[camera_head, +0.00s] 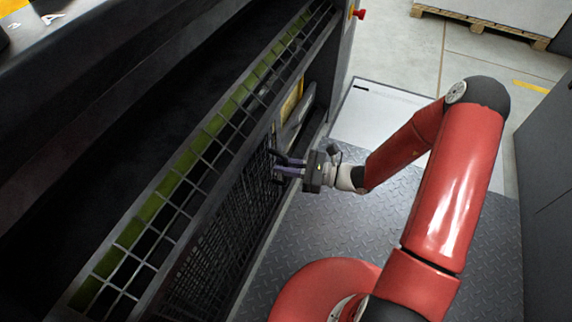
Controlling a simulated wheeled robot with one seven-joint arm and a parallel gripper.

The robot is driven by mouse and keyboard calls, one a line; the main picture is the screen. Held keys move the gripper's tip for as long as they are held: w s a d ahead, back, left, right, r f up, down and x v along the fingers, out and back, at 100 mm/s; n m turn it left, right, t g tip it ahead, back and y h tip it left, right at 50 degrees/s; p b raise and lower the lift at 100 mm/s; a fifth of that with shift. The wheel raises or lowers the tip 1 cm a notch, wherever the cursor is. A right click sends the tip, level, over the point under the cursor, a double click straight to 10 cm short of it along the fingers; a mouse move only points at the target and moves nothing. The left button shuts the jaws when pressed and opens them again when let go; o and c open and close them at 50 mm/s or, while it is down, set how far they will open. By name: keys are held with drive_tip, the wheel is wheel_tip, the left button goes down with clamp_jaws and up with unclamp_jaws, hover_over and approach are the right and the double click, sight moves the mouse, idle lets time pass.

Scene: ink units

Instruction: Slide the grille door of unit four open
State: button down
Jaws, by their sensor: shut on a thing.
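The grille door (225,215) is a dark mesh panel low on the front of the dark machine unit. To its right, toward the far end, is an opening with something yellow (291,100) and a grey curved part inside. My gripper (281,170) is at the door's far edge, shut on a dark handle (277,158) there. My red arm reaches in from the right. The jaws partly hide the handle. No unit number is readable on this part.
A tread-plate floor (400,240) lies in front of the unit. A red knob (359,13) sticks out at the unit's far end. A dark cabinet (545,170) borders the right side. A pallet (480,22) stands far back.

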drive_tip(key=c, duration=1.5)
unclamp_jaws()
drive_tip(key=shift+d, duration=0.1)
drive_tip(key=s+d, duration=0.1)
drive_tip(key=d, duration=0.6)
drive_tip(key=shift+d, duration=0.3)
drive_tip(key=shift+s, duration=0.1)
drive_tip(key=s+d+r+n+t+h, duration=0.1)
drive_tip(key=s+d+r+n+h, duration=0.2)
drive_tip(key=s+r+n+h, duration=0.2)
drive_tip(key=s+d+r+n+t+h, duration=0.1)
drive_tip(key=s+d+r+n+h, duration=0.3)
drive_tip(key=r, duration=0.7)
drive_tip(key=s+d+r+n+h, duration=0.4)
drive_tip(key=s+r+n+h, duration=0.3)
drive_tip(key=r+n+h, duration=0.1)
drive_tip(key=r+n, duration=0.1)
drive_tip(key=n, duration=0.1)
drive_tip(key=shift+s+n+t+h, duration=0.4)
